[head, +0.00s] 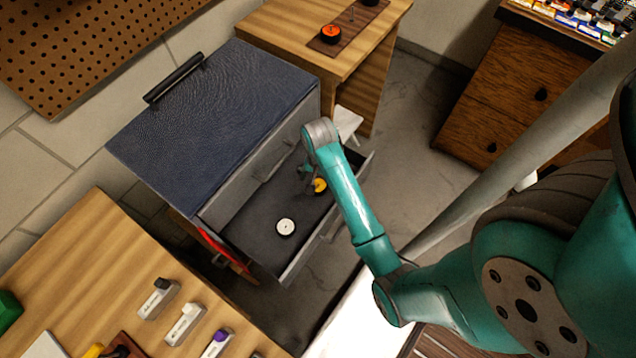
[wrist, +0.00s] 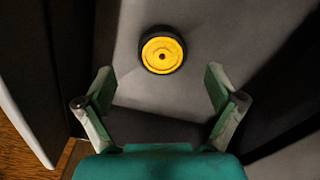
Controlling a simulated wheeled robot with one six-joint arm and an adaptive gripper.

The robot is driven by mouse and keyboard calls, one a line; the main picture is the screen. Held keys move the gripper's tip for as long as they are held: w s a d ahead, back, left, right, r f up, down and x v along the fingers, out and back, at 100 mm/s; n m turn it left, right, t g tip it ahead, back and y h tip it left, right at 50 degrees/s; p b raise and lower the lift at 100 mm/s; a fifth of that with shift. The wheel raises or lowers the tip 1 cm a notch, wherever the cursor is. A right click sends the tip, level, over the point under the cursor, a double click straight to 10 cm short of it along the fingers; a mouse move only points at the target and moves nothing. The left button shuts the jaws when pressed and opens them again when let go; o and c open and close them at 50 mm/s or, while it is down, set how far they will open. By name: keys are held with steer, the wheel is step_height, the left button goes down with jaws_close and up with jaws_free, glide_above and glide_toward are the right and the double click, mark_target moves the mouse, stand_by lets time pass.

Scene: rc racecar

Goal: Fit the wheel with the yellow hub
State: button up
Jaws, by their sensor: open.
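The wheel with the yellow hub (wrist: 162,50) lies flat on the floor of an open drawer (head: 255,228), its black tyre around a yellow disc with a dark centre hole. In the head view the same wheel (head: 320,185) is partly hidden by my arm. My gripper (wrist: 160,86) is open and empty, with its fingers on either side and the wheel ahead of the fingertips, not between them. In the head view my gripper (head: 308,170) is small and reaches down into the drawer. A wheel with a white hub (head: 286,227) lies nearer in the same drawer.
The drawer belongs to a dark blue-topped cabinet (head: 215,120). A wooden table (head: 290,30) behind holds a board with an orange-hub wheel (head: 331,33). A nearer wooden bench (head: 85,265) carries several small holders. Drawer walls stand close around my gripper.

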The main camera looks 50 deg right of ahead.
mark_target(318, 184)
steer(key=shift+w+f, duration=0.15)
steer(key=shift+f, duration=2.15)
steer(key=c, duration=1.1)
